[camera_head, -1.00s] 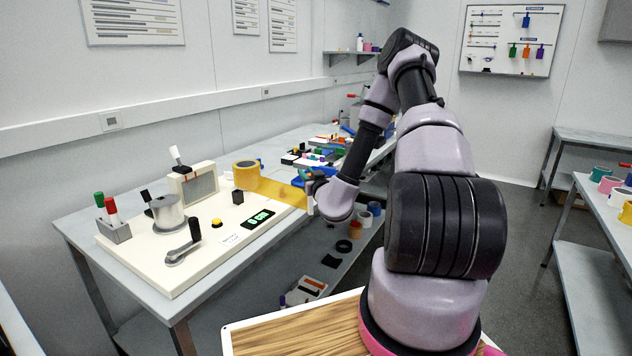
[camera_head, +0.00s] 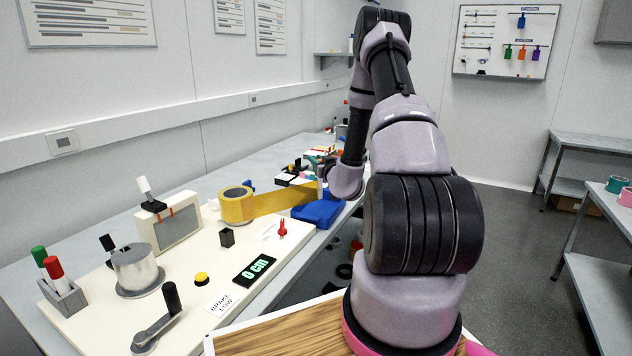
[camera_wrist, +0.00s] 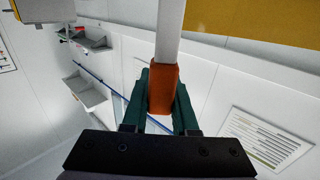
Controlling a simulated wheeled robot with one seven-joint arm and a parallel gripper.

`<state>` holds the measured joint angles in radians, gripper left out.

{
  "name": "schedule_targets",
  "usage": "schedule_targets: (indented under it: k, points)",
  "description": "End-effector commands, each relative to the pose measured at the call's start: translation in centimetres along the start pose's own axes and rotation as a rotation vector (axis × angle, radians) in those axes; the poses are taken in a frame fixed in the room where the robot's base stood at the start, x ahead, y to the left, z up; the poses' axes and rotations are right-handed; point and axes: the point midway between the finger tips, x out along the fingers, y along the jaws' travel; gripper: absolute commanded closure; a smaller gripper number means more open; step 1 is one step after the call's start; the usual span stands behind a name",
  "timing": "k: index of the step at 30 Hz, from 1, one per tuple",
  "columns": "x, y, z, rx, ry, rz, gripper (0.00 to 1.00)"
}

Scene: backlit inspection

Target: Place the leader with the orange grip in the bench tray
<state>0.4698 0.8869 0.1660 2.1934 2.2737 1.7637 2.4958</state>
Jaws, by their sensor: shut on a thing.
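My gripper (camera_wrist: 162,84) is shut on the orange grip (camera_wrist: 163,98) of the leader, its green fingers on either side. A white bar rises from the grip in the wrist view. A yellow strip (camera_head: 285,198) runs from the yellow roll (camera_head: 236,206) to my gripper in the head view; it also shows in the wrist view (camera_wrist: 260,22). A blue tray (camera_head: 318,214) sits on the bench below and near the strip's end. My fingers and the orange grip are mostly hidden by my wrist in the head view.
The cream board (camera_head: 215,277) carries a metal drum (camera_head: 137,271), a crank (camera_head: 157,322), a yellow button (camera_head: 201,279), a display reading 0 cm (camera_head: 254,270) and a red piece (camera_head: 282,229). Small coloured items crowd the bench beyond the blue tray. A pen holder (camera_head: 64,298) stands left.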

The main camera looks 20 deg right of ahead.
Motion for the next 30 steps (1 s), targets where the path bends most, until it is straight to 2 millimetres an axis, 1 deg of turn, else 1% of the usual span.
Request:
schedule_targets:
  k: [1,6,11,13,24,25,27,30]
  points:
    - [0.0,-0.1,0.6,0.001,0.0,-0.001,1.0]
    - [0.0,-0.1,1.8,0.001,0.001,-0.001,1.0]
    - [0.0,-0.2,4.3,0.0,-0.002,-0.003,1.0]
    - [0.0,-0.1,5.0,0.0,0.0,-0.002,1.0]
    - [0.0,0.0,5.4,0.0,0.001,0.0,1.0]
    - [0.0,0.0,5.4,0.0,0.002,0.0,0.66]
    - [0.0,0.0,5.3,-0.001,0.002,-0.001,0.43]
    - [0.0,-0.1,5.3,-0.001,0.001,-0.001,0.43]
